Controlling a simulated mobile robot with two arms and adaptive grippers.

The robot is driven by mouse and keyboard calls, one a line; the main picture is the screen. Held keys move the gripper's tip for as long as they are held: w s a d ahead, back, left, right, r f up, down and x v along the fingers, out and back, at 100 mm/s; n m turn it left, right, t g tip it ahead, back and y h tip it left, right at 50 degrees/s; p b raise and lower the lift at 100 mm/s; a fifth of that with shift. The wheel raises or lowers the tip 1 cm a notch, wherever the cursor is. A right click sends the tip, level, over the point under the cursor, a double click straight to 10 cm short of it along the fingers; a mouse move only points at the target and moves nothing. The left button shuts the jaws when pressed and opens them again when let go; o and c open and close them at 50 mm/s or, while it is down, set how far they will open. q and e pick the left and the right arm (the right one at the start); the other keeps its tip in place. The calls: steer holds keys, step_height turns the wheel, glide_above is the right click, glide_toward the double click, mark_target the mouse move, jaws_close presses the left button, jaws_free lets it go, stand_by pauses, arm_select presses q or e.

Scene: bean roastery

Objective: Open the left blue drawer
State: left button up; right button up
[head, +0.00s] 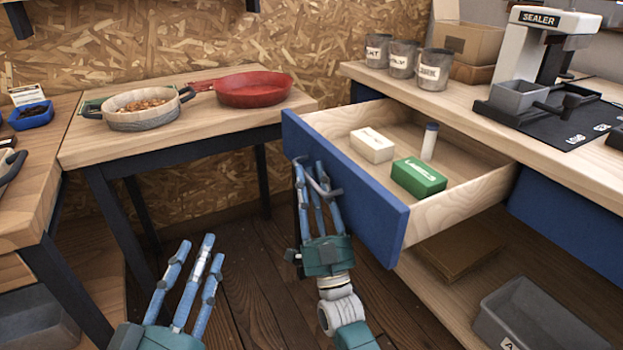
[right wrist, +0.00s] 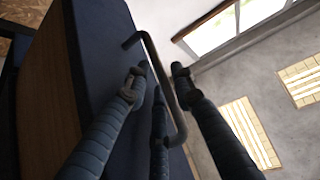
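The left blue drawer (head: 376,206) stands pulled well out from under the counter, its wooden inside showing. It holds a white box (head: 372,145), a green labels box (head: 418,177) and a small dark-capped bottle (head: 430,141). My right gripper (head: 311,172) is at the drawer's front. In the right wrist view, its fingers (right wrist: 160,76) stand apart on both sides of the dark bar handle (right wrist: 164,88), with small gaps showing. My left gripper (head: 195,246) is open and empty, low in front of the side table.
A side table (head: 225,127) holds a bowl of beans (head: 141,106) and a red pan (head: 253,89). The counter carries the sealer (head: 541,45) and several grey canisters. A grey bin (head: 535,320) sits on the shelf below. Floor between side table and drawer is clear.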

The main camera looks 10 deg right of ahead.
steer(key=v, duration=1.2)
